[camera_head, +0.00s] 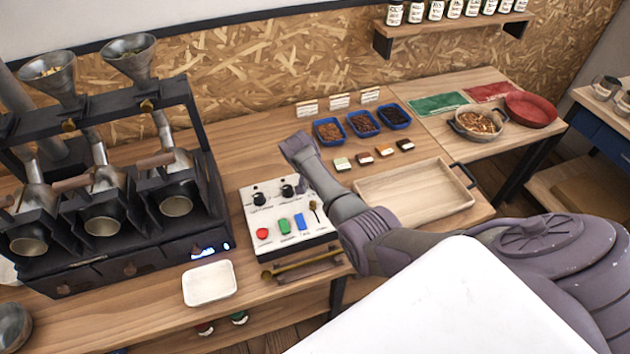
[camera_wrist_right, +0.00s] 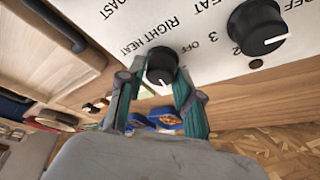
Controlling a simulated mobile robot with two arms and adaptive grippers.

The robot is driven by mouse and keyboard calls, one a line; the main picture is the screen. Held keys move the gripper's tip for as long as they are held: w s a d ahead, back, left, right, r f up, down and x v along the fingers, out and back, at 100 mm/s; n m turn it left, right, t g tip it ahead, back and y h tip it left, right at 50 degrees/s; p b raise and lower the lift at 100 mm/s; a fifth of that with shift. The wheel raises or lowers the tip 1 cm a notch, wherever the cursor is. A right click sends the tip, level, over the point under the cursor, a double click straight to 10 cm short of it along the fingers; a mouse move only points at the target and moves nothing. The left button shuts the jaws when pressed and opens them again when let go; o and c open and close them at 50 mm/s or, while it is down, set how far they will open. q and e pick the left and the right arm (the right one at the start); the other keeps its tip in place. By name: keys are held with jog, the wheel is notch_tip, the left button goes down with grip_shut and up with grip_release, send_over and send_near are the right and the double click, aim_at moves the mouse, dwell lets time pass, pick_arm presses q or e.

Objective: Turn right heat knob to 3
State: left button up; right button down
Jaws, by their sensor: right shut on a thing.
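The white control panel (camera_head: 262,220) stands on the wooden bench, with two black knobs near its top edge. The right heat knob (camera_wrist_right: 160,63) is black with a white pointer line, which points toward the bottom of the right wrist view. My right gripper (camera_wrist_right: 161,78) has its two teal-padded fingers on either side of this knob and is shut on it. The other black knob (camera_wrist_right: 257,27) is apart from the fingers; it also shows in the head view (camera_head: 258,198). In the head view my right arm hides part of the panel's right side. My left gripper is not in view.
The panel also carries a red button (camera_head: 262,233), a green switch (camera_head: 284,225), a blue switch (camera_head: 300,222) and a small lever. A roaster (camera_head: 120,260) stands to the left. A white tray (camera_head: 209,284) lies in front; a wooden tray (camera_head: 415,195) lies right.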

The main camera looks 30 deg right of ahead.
jog(key=shift+w+f+m+g+b, duration=0.15)
jog(key=shift+m+g+b, duration=0.25)
jog(key=shift+m+b, duration=0.45)
jog(key=m+g+b, duration=0.1)
jog(key=m+b, duration=0.3)
jog(key=b, duration=0.1)
jog(key=m+g+y+b, duration=0.1)
jog(key=m+g+b, duration=0.1)
jog(key=m+b, duration=0.3)
jog(key=m+g+b, duration=0.1)
jog(key=m+b, duration=0.4)
jog(key=b, duration=0.2)
jog(key=shift+w+f+g, duration=0.15)
jog(key=shift+w+g, duration=0.05)
jog(key=shift+g, duration=0.1)
jog(key=shift+d+r+m+g+y+b, duration=0.1)
jog(key=shift+r+m+g+y+b, duration=0.2)
jog(key=shift+m+b, duration=0.6)
jog(key=shift+s+f+n, duration=0.1)
jog(key=shift+n, duration=0.15)
jog(key=c, duration=0.8)
grip_release()
jog(key=shift+r, duration=0.2)
notch_tip(320, 180, up, 7)
jog(key=shift+f, duration=0.2)
jog(key=shift+r, duration=1.55)
